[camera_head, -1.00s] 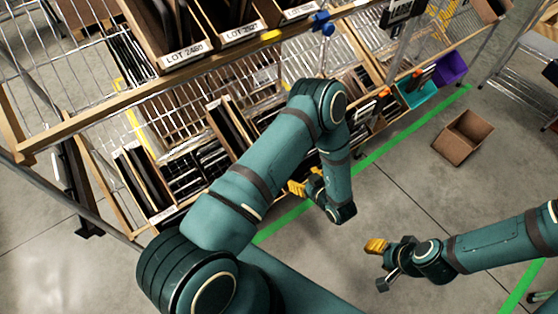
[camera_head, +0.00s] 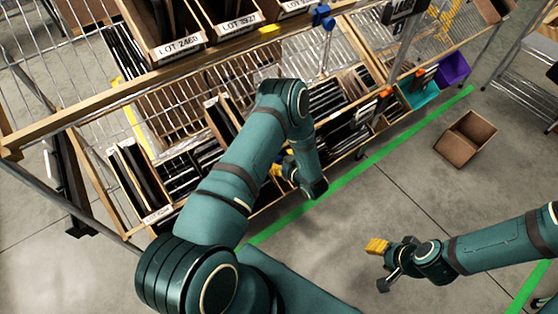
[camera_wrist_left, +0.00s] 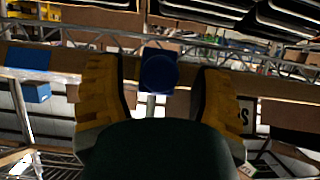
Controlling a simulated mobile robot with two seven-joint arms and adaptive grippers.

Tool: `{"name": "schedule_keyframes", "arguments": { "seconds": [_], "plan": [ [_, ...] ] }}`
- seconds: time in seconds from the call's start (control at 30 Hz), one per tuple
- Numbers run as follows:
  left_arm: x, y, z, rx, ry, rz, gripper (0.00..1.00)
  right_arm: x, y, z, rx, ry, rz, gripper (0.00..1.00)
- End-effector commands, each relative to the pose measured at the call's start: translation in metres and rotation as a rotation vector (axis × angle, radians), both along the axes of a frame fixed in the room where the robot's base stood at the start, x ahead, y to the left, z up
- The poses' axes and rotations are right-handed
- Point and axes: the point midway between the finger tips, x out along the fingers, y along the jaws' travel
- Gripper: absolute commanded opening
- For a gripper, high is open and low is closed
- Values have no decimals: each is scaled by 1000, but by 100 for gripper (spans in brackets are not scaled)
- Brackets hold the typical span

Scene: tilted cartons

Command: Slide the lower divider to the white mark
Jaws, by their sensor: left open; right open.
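My left gripper (camera_head: 276,171) is at the front of the lower shelf in the head view, partly hidden by its own arm. In the left wrist view its two yellow fingers (camera_wrist_left: 158,90) are open, one each side of a round blue knob (camera_wrist_left: 159,73) on a pale stem. The knob shows between them; I cannot tell whether they touch it. The lower divider is not clearly made out in the head view, where my left arm covers part of the lower shelf. I cannot make out the white mark. My right gripper (camera_head: 377,250) is open and empty, over the floor.
Tilted cartons with dark flat items fill the lower shelf (camera_head: 190,165). The upper shelf holds labelled cartons (camera_head: 180,50); a blue fitting (camera_head: 322,17) is on its front rail. A brown box (camera_head: 466,138) lies on the floor, past the green line (camera_head: 350,178). Floor in front is open.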

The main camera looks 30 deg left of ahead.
Motion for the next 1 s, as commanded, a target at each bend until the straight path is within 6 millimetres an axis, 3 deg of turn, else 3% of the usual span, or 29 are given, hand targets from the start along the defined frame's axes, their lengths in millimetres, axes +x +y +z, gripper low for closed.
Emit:
{"name": "schedule_keyframes", "arguments": {
  "seconds": [0.4, 0.5, 0.6, 1.0],
  "plan": [
    [3, 6, -2, 0, 0, -1, 64, 0, 0, -1, 0, -1, 0, 47],
    [2, 5, -2, 0, 0, 0, 29, 0, 0, -1, 0, -1, 0, 47],
    [2, 5, -2, 0, 0, 0, 0, 0, 0, -1, 0, -1, 0, 47],
    [1, 7, -2, 2, -1, 0, 0, 0, 0, 0, 0, 0, 0, 47]
  ]
}}
